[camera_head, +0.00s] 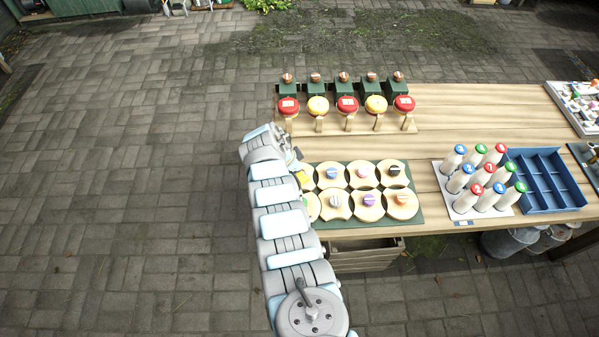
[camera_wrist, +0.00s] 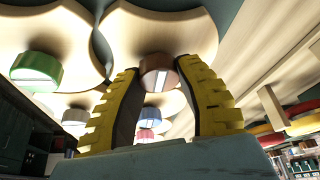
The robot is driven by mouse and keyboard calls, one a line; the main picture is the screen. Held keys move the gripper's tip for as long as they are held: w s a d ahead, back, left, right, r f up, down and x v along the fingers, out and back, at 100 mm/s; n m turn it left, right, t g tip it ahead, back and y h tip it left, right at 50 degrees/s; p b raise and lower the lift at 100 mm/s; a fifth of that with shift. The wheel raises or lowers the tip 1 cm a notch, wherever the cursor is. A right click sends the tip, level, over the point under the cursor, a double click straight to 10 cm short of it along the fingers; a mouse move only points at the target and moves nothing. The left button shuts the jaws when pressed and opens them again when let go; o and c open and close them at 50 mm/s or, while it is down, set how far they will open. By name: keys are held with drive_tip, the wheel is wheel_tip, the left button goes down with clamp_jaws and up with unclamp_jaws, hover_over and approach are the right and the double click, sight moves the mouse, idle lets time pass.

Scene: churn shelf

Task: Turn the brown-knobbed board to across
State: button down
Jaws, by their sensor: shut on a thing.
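My gripper (camera_wrist: 160,95) is shut on the brown knob (camera_wrist: 157,72), with a yellow ribbed finger on each side of it in the wrist view. The pale wooden board (camera_wrist: 195,38) that bears this knob shows behind the fingers. The knob has a pale mark on its face. I cannot tell the board's exact angle.
A green-knobbed board (camera_wrist: 38,72) lies close beside it. Several other knobbed boards fill the green mat (camera_head: 350,223). Red and yellow round-topped pieces (camera_head: 347,104) stand behind. Capped bottles (camera_head: 485,180) and a blue crate (camera_head: 545,180) are to the right.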

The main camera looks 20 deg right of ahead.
drive_tip(key=shift+n+p, duration=0.4)
drive_tip(key=shift+p, duration=0.05)
drive_tip(key=shift+s+n+t+p, duration=0.15)
drive_tip(key=shift+n+t+p, duration=0.35)
drive_tip(key=shift+n+p, duration=0.6)
drive_tip(key=shift+r+n+t+p, duration=0.1)
drive_tip(key=shift+n+t+p, duration=0.3)
drive_tip(key=shift+n+p, duration=0.35)
drive_tip(key=n+y+p, duration=0.1)
drive_tip(key=n, duration=0.1)
drive_tip(key=n+t+y+p, duration=0.1)
drive_tip(key=n, duration=0.2)
drive_tip(key=shift+n+t+p, duration=0.25)
drive_tip(key=shift+t+p, duration=0.05)
drive_tip(key=n, duration=0.1)
drive_tip(key=n+y, duration=0.1)
drive_tip(key=n, duration=0.2)
drive_tip(key=shift+d+f+t+y+b, duration=0.1)
drive_tip(key=shift+f+t+y+b, duration=0.2)
drive_tip(key=shift+f+b, duration=0.1)
drive_tip(key=c, duration=1.8)
unclamp_jaws()
drive_tip(key=shift+r+n+y+b, duration=0.1)
drive_tip(key=shift+n+y+b, duration=0.5)
drive_tip(key=shift+n+b, duration=1.15)
drive_tip(key=shift+n, duration=0.35)
clamp_jaws()
drive_tip(key=shift+r, duration=0.1)
